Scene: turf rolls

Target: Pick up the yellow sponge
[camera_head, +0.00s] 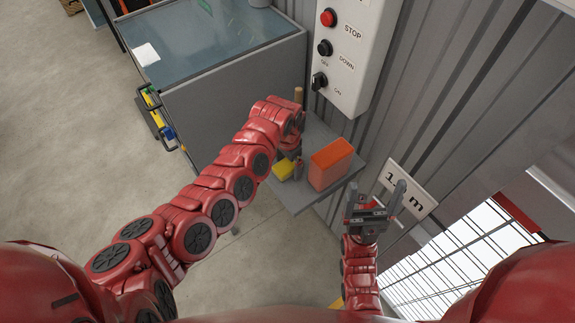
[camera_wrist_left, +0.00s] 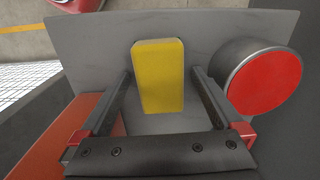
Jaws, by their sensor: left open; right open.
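The yellow sponge (camera_head: 283,170) lies on a small grey shelf (camera_head: 300,201), beside an orange box. In the left wrist view the sponge (camera_wrist_left: 158,76) shows as an upright rectangle between the two finger lines. My left gripper (camera_wrist_left: 161,73) is open, with a gap on each side of the sponge. I cannot tell how far above the sponge the fingertips are. In the head view my left wrist partly covers the shelf and sponge. My right gripper (camera_head: 375,197) is open and empty, to the right of the shelf, in front of the wall.
The orange box (camera_head: 331,163) stands close to the right of the sponge. A grey cylinder with a red face (camera_wrist_left: 264,84) is near the right finger in the left wrist view. A grey cabinet (camera_head: 235,90) stands behind left. A control panel (camera_head: 352,50) is on the corrugated wall.

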